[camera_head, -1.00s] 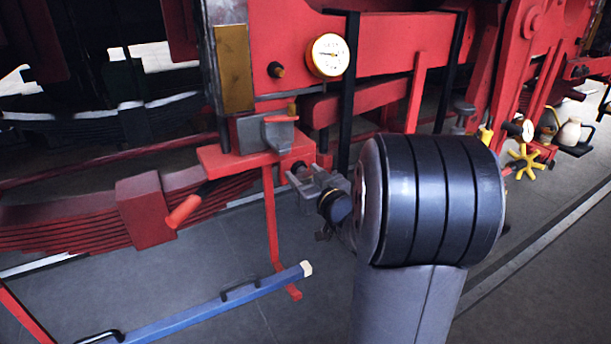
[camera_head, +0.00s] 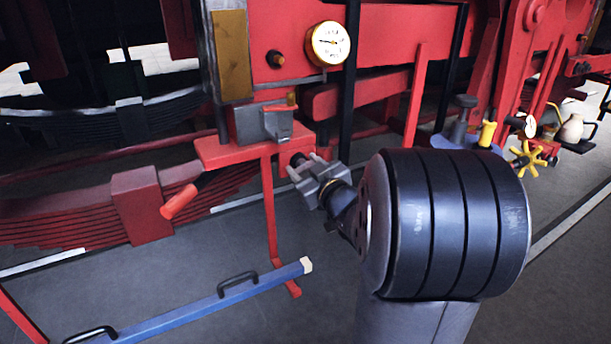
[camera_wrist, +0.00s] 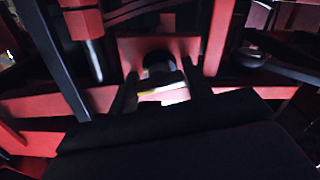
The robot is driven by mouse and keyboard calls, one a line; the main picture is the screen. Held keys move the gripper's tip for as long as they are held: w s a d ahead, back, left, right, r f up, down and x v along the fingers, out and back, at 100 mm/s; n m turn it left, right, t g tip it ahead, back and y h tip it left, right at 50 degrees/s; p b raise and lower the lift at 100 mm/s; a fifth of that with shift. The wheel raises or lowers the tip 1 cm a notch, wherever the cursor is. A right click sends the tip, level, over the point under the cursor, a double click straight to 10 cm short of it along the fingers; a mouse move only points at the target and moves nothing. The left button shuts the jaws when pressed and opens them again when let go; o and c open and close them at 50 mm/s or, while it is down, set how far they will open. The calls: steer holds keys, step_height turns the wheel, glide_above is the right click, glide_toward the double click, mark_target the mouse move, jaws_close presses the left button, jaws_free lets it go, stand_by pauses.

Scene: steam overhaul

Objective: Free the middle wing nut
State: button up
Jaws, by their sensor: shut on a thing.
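My gripper (camera_head: 308,173) is in the middle of the head view, at the right end of the red bench. Its grey jaws are beside a dark round end on the red frame. In the wrist view its two dark fingers (camera_wrist: 161,97) are shut on a small pale piece with a yellowish edge, seemingly the wing nut (camera_wrist: 160,93). Behind it are a dark round stud (camera_wrist: 158,64) and a red plate (camera_wrist: 185,46). The view is dark and blurred, so the nut's wings and its thread cannot be made out. No other wing nuts can be told apart.
A blue bar with black handles (camera_head: 215,303) lies low in front. A pressure gauge (camera_head: 328,43) is above.

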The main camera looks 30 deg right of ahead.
steer(key=n+b, duration=0.2)
steer(key=n, duration=0.1)
steer(key=n+b, duration=0.1)
steer(key=b, duration=0.1)
steer(key=shift+f+n, duration=0.3)
steer(key=shift+n, duration=0.1)
steer(key=n+b, duration=0.3)
steer(key=n, duration=0.1)
steer(key=shift+n, duration=0.3)
steer(key=n+b, duration=0.3)
steer(key=n, duration=0.1)
steer(key=shift+n+b, duration=1.45)
steer(key=shift+n, duration=1.05)
steer(key=shift+r, duration=0.1)
steer(key=o, duration=1)
steer(key=shift+r, duration=0.1)
